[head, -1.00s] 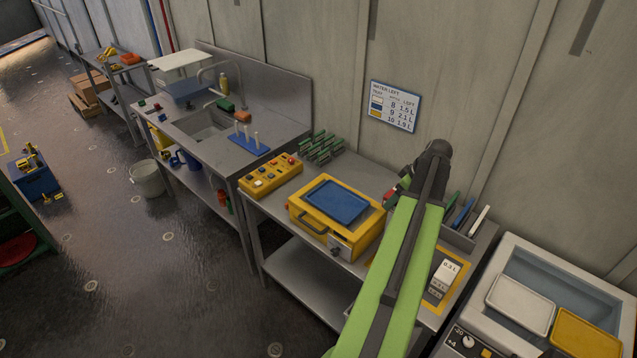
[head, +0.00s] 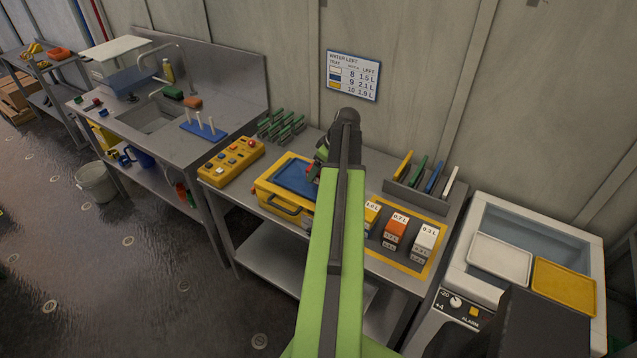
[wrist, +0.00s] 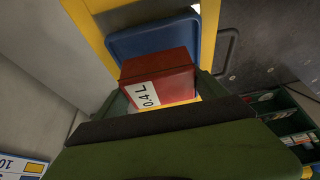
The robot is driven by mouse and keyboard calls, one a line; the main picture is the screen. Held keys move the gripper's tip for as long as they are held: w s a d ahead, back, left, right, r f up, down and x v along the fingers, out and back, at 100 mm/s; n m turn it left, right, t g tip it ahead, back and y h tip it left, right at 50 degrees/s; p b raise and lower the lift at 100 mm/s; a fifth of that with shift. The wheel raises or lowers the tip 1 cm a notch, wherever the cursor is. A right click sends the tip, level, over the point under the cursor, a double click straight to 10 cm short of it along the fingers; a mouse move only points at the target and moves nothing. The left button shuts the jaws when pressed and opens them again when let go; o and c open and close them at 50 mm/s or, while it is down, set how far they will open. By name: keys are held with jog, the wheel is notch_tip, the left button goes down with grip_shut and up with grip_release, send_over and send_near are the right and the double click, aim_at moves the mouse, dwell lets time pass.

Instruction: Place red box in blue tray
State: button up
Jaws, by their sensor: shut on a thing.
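My gripper (wrist: 163,92) is shut on the red box (wrist: 160,78), which carries a white 0.4 L label. The box sits between the two fingers in the wrist view. The blue tray (wrist: 150,40) shows just beyond the box there, partly covered by it. In the head view the tray (head: 292,178) lies on top of a yellow case, with its right part behind my arm. The gripper (head: 316,168) and a bit of red box (head: 312,173) are at the tray's right side. I cannot tell whether the box touches the tray.
The yellow case (head: 268,196) stands on the metal bench. A yellow button panel (head: 231,162) is left of it.

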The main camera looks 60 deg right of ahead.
jog(key=shift+w+f, duration=0.1)
jog(key=shift+w, duration=0.15)
notch_tip(320, 180, down, 4)
jog(key=b, duration=0.4)
jog(key=shift+f, duration=0.15)
jog(key=shift+s+a+r, duration=0.1)
jog(key=shift+r, duration=0.15)
jog(key=shift+f, duration=0.2)
jog(key=o, duration=1.4)
jog(key=shift+o, duration=0.2)
jog(key=shift+r+p, duration=0.35)
jog(key=shift+r, duration=0.1)
jog(key=p+v, duration=1)
jog(key=v, duration=0.1)
jog(key=shift+s+r, duration=0.15)
jog(key=shift+r, duration=0.05)
